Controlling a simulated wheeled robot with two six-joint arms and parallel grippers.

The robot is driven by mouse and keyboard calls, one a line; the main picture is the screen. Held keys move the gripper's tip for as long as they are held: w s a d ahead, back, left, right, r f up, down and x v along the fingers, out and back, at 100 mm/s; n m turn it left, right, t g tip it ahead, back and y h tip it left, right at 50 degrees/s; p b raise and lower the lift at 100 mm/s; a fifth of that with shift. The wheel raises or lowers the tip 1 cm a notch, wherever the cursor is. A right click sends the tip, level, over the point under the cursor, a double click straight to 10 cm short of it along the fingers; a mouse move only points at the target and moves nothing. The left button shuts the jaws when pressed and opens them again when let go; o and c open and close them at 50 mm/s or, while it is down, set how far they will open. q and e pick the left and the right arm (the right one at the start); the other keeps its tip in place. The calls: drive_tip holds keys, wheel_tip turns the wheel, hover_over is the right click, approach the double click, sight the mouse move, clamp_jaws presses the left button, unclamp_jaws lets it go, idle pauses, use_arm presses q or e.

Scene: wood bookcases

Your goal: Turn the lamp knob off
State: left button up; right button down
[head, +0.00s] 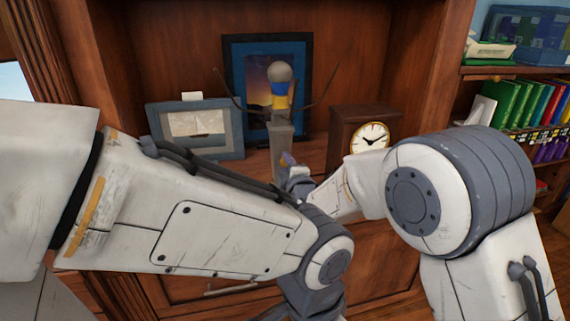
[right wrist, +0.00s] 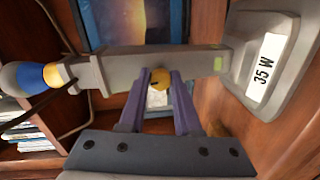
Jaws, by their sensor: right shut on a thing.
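The lamp (head: 281,136) stands upright on the bookcase shelf, with a grey ball top, blue and yellow bands and thin arms at its sides. Its grey column lies sideways in the right wrist view (right wrist: 130,66), with a base (right wrist: 244,58) labelled "35 W". My right gripper (right wrist: 160,84) is shut on the knob, one purple finger on each side. In the head view the right gripper (head: 288,162) is small and partly hidden by my arms. The left gripper does not show clearly.
A blue picture frame (head: 235,62) stands behind the lamp. A grey framed picture (head: 228,140) is to the left, a wooden clock (head: 348,117) close on the right. Books (head: 511,103) and boxes fill the shelves at far right. My left arm crosses in front.

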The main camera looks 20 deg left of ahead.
drive_tip(key=shift+w+d+f, duration=0.1)
drive_tip(key=shift+d, duration=0.05)
drive_tip(key=c, duration=0.6)
unclamp_jaws()
drive_tip(key=v, duration=1)
drive_tip(key=shift+s, duration=0.25)
drive_tip(key=shift+d, duration=0.1)
